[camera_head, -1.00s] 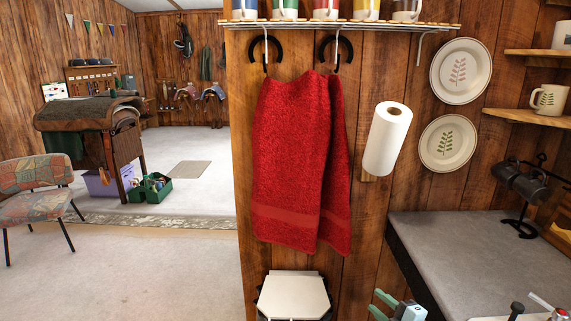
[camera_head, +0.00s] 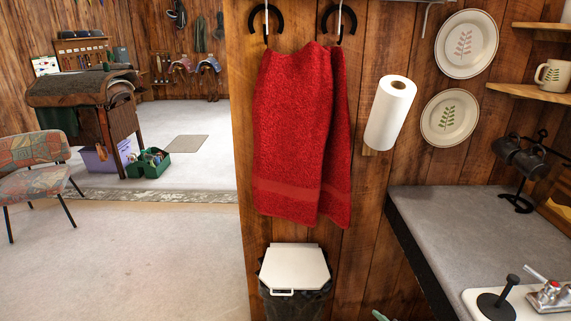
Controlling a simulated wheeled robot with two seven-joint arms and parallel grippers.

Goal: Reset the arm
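A small pale green tip, which looks like part of my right gripper (camera_head: 379,315), just shows at the bottom edge, between the bin and the counter. The rest of this gripper and its arm are out of frame, so I cannot see its opening or whether it holds anything. My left gripper is not in view.
A red towel (camera_head: 296,140) hangs from hooks on the wood wall, above a white-lidded bin (camera_head: 294,267). A paper towel roll (camera_head: 390,113) is to its right. A grey counter (camera_head: 455,235) with a sink plunger (camera_head: 497,300) and tap stands at right. Open floor lies left.

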